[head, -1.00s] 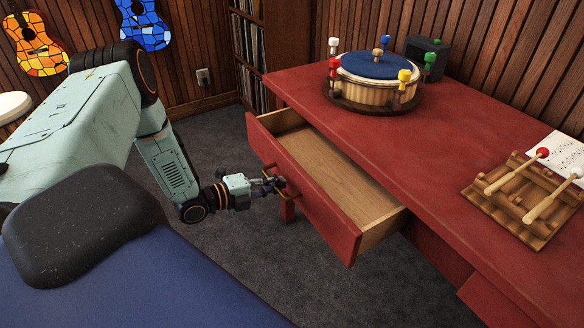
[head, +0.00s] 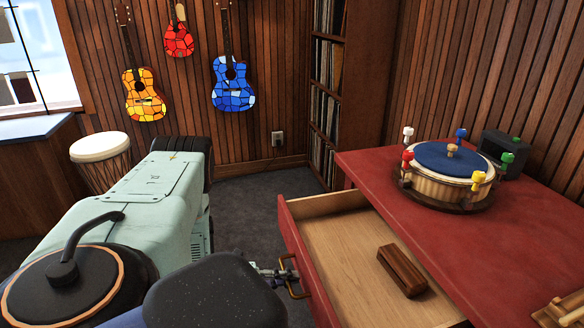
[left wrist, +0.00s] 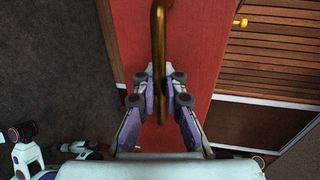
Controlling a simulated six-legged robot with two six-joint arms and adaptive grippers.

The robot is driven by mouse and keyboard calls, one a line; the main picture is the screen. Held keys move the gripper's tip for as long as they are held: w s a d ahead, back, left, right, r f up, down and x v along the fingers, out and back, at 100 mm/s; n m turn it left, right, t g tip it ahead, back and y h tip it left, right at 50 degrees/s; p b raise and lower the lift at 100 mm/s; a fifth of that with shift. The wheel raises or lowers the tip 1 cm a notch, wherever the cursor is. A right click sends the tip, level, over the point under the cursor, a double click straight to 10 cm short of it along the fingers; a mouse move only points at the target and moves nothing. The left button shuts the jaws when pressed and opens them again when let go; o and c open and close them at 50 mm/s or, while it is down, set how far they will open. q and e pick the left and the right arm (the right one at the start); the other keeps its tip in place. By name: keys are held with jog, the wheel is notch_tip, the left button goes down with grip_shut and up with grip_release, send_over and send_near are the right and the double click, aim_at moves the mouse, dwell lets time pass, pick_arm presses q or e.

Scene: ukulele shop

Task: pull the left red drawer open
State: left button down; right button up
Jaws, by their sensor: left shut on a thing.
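The left red drawer (head: 305,262) stands open from the red table (head: 430,235), its pale wooden inside showing. A brown wooden block (head: 402,270) lies in it. A brass handle (head: 292,284) is on its red front. My left gripper (head: 277,275) is at this handle, partly hidden behind my own dark body part. In the left wrist view the gripper (left wrist: 160,108) is shut on the brass handle (left wrist: 158,45), one finger on each side, in front of the red drawer front (left wrist: 195,55). My right gripper is not in view.
A round drum with a blue top (head: 450,160) and coloured pegs stands on the table, beside a dark box (head: 503,150). A record shelf (head: 330,95) stands behind. Grey carpet (head: 240,225) is clear left of the drawer.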

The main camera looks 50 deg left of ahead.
pick_arm(q)
jog(key=shift+w+r, duration=0.1)
jog(key=c, duration=1.4)
grip_release()
jog(key=shift+c, duration=0.2)
jog(key=v, duration=0.7)
jog(key=shift+s, duration=0.3)
jog(key=shift+a, duration=0.15)
